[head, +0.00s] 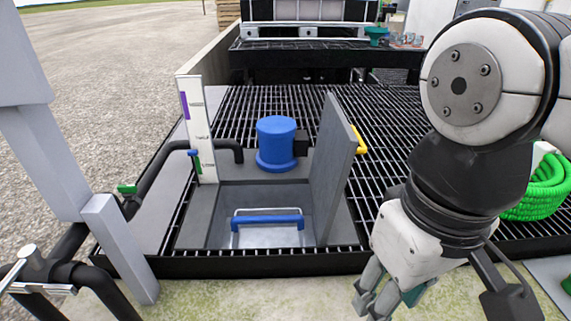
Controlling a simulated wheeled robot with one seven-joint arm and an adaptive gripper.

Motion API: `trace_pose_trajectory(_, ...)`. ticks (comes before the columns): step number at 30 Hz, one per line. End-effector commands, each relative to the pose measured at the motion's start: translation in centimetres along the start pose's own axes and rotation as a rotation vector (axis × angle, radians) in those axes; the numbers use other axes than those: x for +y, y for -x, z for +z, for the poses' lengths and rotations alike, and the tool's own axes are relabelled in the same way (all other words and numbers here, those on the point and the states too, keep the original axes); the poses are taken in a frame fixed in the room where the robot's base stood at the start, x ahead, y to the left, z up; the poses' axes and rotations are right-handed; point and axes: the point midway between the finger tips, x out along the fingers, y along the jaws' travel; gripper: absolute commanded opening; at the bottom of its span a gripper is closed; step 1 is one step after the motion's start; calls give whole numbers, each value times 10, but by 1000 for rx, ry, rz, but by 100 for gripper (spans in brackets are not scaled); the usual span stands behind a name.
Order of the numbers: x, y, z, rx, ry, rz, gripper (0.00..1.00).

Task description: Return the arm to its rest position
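My arm comes in at the right of the head view, with white and black links. Its end, my gripper (386,297), hangs low in front of the grating's front edge, to the right of the open hatch. Its grey fingers with teal pads point down toward the bottom of the picture. The fingers overlap one another from this angle, so I cannot tell how far apart they are. No held object shows at the fingers.
A blue cylinder (276,140) and a marked white gauge board (197,125) stand behind. A green coiled hose (543,188) lies right of my arm. Grey posts and black pipes crowd the left.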

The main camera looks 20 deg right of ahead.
Motion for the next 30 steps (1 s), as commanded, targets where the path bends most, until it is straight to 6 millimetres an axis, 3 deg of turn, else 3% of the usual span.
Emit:
trace_pose_trajectory(25, 0, 0, 0, 1, 0, -1, 39)
trace_pose_trajectory(30, 0, 30, -6, 28, 0, 0, 39)
